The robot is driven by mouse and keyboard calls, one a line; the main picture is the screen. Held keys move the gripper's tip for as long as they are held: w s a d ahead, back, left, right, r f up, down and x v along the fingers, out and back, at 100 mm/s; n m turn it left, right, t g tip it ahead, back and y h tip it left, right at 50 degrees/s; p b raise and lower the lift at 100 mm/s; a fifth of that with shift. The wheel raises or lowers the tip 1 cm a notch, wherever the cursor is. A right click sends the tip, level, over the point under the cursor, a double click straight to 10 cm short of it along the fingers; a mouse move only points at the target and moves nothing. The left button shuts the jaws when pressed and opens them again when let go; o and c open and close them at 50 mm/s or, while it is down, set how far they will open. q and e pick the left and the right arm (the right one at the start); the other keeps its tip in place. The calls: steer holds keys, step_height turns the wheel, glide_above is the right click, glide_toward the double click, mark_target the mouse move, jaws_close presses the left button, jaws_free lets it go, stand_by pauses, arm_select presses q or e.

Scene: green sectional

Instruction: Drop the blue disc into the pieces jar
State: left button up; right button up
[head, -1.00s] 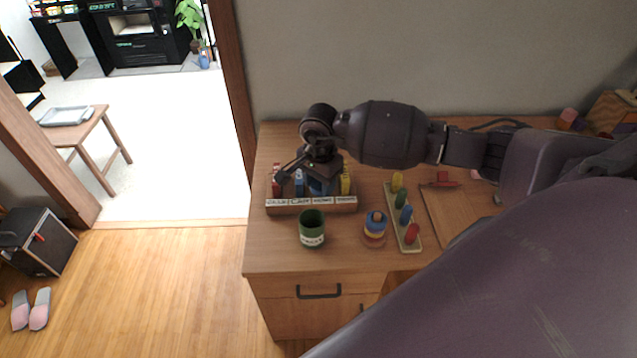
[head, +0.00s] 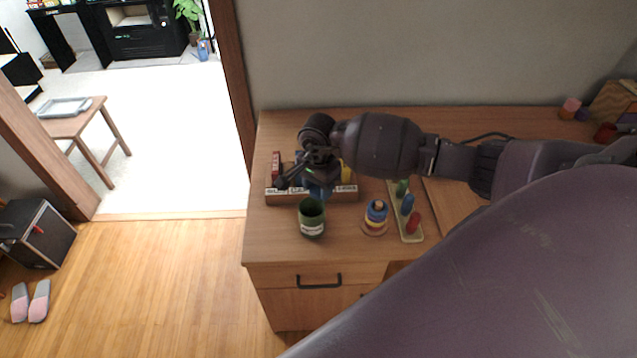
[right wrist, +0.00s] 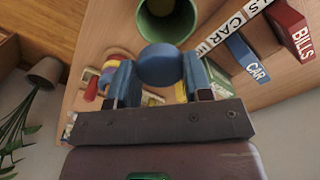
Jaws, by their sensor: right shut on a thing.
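The blue disc (right wrist: 160,65) is held between the two fingers of my right gripper (right wrist: 157,82). In the head view the right gripper (head: 318,184) is shut on the disc (head: 318,194), just behind and above the pieces jar. The jar (head: 311,226) is a dark green open cup with a pale label, upright on the wooden desk. In the right wrist view the green jar (right wrist: 148,28) lies just beyond the disc, its opening partly covered by it. The disc appears outside the jar. My left gripper is not in view.
A labelled sorter (head: 342,196) with upright coloured blocks stands behind the jar. A ring stacker (head: 375,218) and a peg board (head: 413,237) stand to its right. The desk (head: 270,240) is bare left of the jar, with its front edge close by.

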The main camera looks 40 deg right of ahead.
mark_target(318, 189)
steer(key=o, duration=1)
steer(key=shift+c, duration=0.2)
step_height(318, 189, up, 11)
steer(key=b, duration=0.1)
steer(key=shift+f, duration=0.1)
